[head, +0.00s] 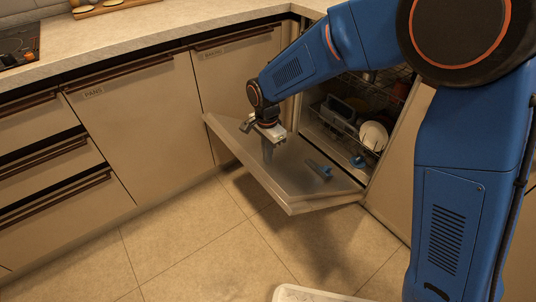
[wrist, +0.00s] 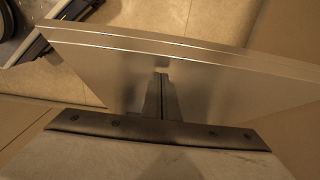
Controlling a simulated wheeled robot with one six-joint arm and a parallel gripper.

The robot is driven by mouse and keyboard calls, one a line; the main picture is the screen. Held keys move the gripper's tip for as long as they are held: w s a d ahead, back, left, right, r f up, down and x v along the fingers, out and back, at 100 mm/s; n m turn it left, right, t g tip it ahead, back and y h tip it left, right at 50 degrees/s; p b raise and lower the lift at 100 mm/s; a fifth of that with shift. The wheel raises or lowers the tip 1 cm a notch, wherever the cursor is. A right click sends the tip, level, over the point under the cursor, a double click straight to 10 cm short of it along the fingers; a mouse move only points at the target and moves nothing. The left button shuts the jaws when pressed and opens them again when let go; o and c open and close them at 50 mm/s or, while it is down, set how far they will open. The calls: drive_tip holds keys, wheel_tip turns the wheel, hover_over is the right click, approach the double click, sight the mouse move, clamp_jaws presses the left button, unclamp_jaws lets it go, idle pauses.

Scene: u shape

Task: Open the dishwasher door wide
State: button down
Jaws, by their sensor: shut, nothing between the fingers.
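The dishwasher door (head: 285,172) is folded down a good way from its opening, with its metallic inner face upward. The dishwasher interior (head: 345,118) shows behind it. My gripper (head: 268,157) is shut and empty, fingers pointing down over the inner face near the door's outer left part. In the wrist view my gripper's fingertips (wrist: 161,78) are together in front of the door's inner panel (wrist: 220,88), with the door's outer edge beyond them. I cannot tell whether the fingertips touch the panel. The door's outer face and handle are hidden.
A rack in the dishwasher holds a white plate (head: 374,135) and other dishes. Closed cabinets (head: 140,120) line the left, under a counter (head: 130,35). The tiled floor (head: 190,245) before the door is mostly clear. A white object (head: 305,294) shows at the bottom edge.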

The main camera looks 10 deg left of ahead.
drive_tip(key=shift+s+f, duration=0.1)
drive_tip(key=s+a+f, duration=0.3)
drive_tip(key=s+f, duration=0.1)
drive_tip(key=f, duration=0.7)
drive_tip(key=s+a+f, duration=0.4)
drive_tip(key=f, duration=0.7)
drive_tip(key=s+a+f, duration=0.3)
drive_tip(key=s+f, duration=0.1)
drive_tip(key=f, duration=0.7)
drive_tip(key=shift+a, duration=0.25)
